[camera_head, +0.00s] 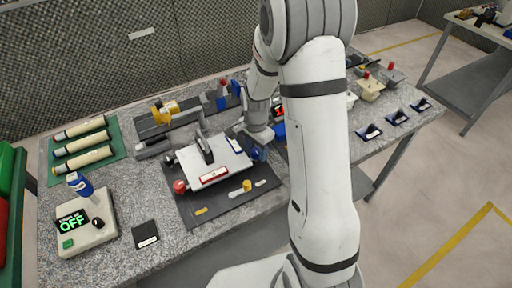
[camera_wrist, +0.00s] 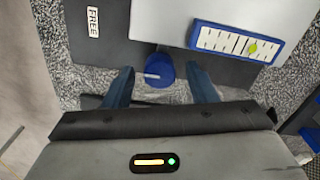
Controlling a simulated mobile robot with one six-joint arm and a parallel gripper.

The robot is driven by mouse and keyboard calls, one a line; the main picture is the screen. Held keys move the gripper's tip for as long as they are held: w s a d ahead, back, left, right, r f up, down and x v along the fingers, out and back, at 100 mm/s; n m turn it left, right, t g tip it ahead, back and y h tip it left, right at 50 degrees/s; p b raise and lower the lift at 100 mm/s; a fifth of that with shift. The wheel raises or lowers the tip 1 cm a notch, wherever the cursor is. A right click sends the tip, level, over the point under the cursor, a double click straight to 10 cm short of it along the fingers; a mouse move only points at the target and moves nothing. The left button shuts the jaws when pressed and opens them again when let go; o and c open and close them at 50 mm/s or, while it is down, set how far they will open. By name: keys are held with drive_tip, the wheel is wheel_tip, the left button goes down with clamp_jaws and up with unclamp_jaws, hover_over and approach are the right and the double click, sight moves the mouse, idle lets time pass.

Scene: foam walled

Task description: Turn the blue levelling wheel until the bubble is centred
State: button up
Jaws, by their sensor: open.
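The blue levelling wheel (camera_wrist: 159,71) with a pale pointer mark shows in the wrist view at the edge of a white plate (camera_wrist: 185,18). My gripper (camera_wrist: 162,72) is open, one blue finger on each side of the wheel, with visible gaps. On the plate, a blue-framed vial (camera_wrist: 236,42) has a green bubble (camera_wrist: 252,48) lying to the right of its middle. In the head view the wheel (camera_head: 258,154) shows at the plate's (camera_head: 222,165) right corner, beside my gripper (camera_head: 259,136). The head view is too small to read the blue vial's bubble.
The plate stands on a dark mat (camera_head: 215,213) with a red knob (camera_head: 180,187) and a yellow knob (camera_head: 247,185). A box with an "OFF" display (camera_head: 88,236) stands at the front left. Rolled tubes (camera_head: 84,159) lie behind it. A "FREE" label (camera_wrist: 93,22) is on the mat.

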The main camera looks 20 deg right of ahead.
drive_tip(key=shift+f, duration=0.1)
drive_tip(key=shift+c, duration=0.5)
drive_tip(key=c, duration=0.9)
drive_tip(key=shift+n, duration=0.3)
drive_tip(key=n+b, duration=0.2)
drive_tip(key=shift+n, duration=0.4)
drive_tip(key=n+b, duration=0.2)
drive_tip(key=n, duration=0.3)
drive_tip(key=shift+n, duration=0.3)
